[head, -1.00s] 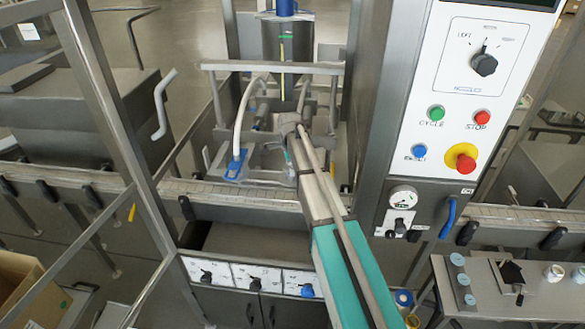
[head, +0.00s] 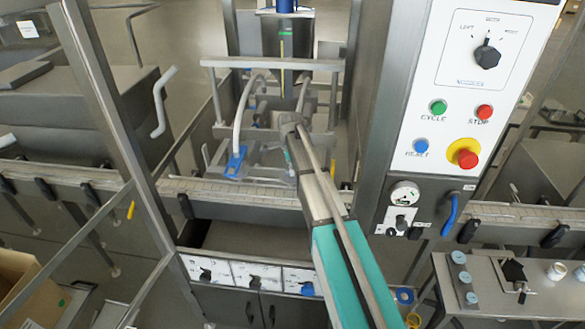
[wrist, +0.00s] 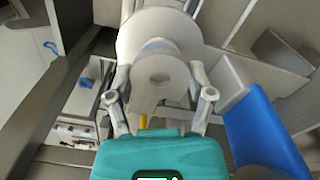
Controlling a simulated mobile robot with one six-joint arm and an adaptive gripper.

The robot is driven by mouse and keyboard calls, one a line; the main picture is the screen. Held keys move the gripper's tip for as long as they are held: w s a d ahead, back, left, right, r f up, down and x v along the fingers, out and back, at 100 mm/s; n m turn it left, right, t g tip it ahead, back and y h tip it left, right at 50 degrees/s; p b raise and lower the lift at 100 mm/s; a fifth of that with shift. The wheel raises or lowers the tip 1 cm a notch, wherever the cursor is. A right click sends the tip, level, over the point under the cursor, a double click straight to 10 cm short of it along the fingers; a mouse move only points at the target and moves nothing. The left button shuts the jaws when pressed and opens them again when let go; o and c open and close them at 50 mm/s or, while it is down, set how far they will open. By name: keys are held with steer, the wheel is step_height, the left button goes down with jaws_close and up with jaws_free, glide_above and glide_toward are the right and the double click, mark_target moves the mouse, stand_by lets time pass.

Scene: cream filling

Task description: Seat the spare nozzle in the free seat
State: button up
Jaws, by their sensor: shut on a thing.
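My gripper (wrist: 160,79) is shut on a pale grey, round nozzle (wrist: 159,88), whose end with a dark centre hole faces the wrist camera. A wide, whitish round part (wrist: 135,42) lies directly behind the nozzle in the wrist view. I cannot tell whether the two touch. In the head view my arm reaches into the filling machine, under its crossbar (head: 270,64). The free seat is not clearly visible in either view.
A blue fitting (head: 236,161) on a white hose (head: 238,118) stands left of my gripper. A large blue part (wrist: 262,135) is close on the right in the wrist view. The control panel (head: 450,130) and its post stand right of my arm. A conveyor (head: 225,190) runs in front.

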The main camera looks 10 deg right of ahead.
steer(key=o, duration=1.2)
steer(key=shift+o, duration=0.2)
steer(key=shift+r, duration=0.1)
steer(key=shift+w+r+p, duration=0.1)
steer(key=shift+r+p, duration=3.3)
steer(key=shift+p, duration=0.15)
